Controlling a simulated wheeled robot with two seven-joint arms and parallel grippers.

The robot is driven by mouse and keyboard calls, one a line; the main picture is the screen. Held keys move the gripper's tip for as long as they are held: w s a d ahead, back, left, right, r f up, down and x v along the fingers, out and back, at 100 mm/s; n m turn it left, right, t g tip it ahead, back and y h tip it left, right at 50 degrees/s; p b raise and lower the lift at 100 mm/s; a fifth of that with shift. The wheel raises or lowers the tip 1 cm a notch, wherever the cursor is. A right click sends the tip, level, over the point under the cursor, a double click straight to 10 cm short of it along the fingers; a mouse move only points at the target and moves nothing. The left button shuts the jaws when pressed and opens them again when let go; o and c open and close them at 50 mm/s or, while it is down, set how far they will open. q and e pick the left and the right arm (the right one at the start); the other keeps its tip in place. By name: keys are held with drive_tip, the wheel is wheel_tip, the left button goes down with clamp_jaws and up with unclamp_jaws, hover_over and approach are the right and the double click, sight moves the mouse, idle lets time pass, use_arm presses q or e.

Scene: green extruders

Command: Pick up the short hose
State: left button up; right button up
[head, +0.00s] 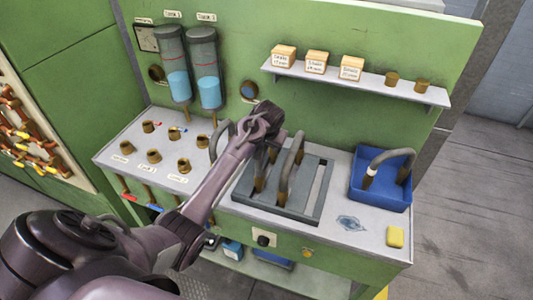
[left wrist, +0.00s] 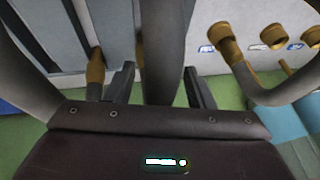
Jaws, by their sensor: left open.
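Several grey hoses with brass ends are on the bench, and I cannot tell for sure which is the short one. Two arched hoses stand in the grey slotted rack (head: 319,200): a front one (head: 290,160) and one largely hidden behind my gripper. Another hose (head: 217,138) arches left of my gripper. A further hose (head: 390,155) with a white band is in the blue bin (head: 382,191). My left gripper (head: 266,128) is over the rack's back left part. In the left wrist view its open jaws (left wrist: 160,78) have a grey hose (left wrist: 162,40) between them.
Brass fittings (head: 154,156) stand on the bench's left. Two blue-filled cylinders (head: 207,75) hang on the green back panel. A shelf (head: 350,82) holds small boxes. A yellow sponge (head: 395,237) and a wet patch (head: 350,223) are at the front right.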

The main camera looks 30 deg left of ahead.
use_arm(q)
drive_tip(key=shift+d, duration=0.1)
drive_tip(key=shift+c, duration=1.7)
drive_tip(key=c, duration=0.7)
drive_tip(key=shift+r, duration=0.1)
clamp_jaws()
use_arm(e)
drive_tip(key=shift+s+d, duration=0.25)
drive_tip(key=shift+s, duration=0.55)
